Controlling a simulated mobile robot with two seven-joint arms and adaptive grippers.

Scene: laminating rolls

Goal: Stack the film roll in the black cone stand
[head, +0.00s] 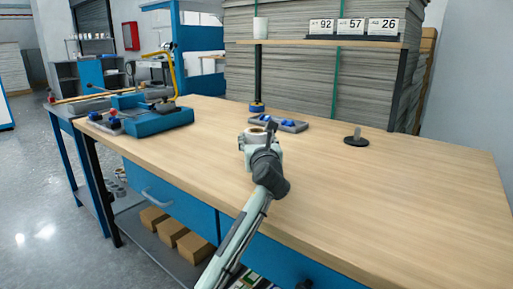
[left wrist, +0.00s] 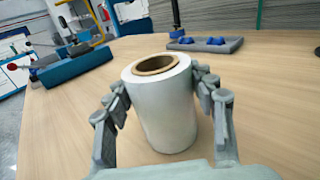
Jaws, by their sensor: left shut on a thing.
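The film roll (left wrist: 165,110) is a white cylinder with a brown core, upright in the middle of the left wrist view. In the head view my left gripper (head: 259,140) hides much of the film roll (head: 257,131) near the middle of the table. My left gripper (left wrist: 160,88) is shut on the roll, one finger on each side. I cannot tell whether its base touches the table. The black cone stand (head: 356,140), a dark disc with a short grey peg, stands apart to the right, with nothing on it. My right gripper is not in view.
A blue device (head: 157,119) is at the left. The shelf (head: 330,43) spans the back. The table's right side is clear.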

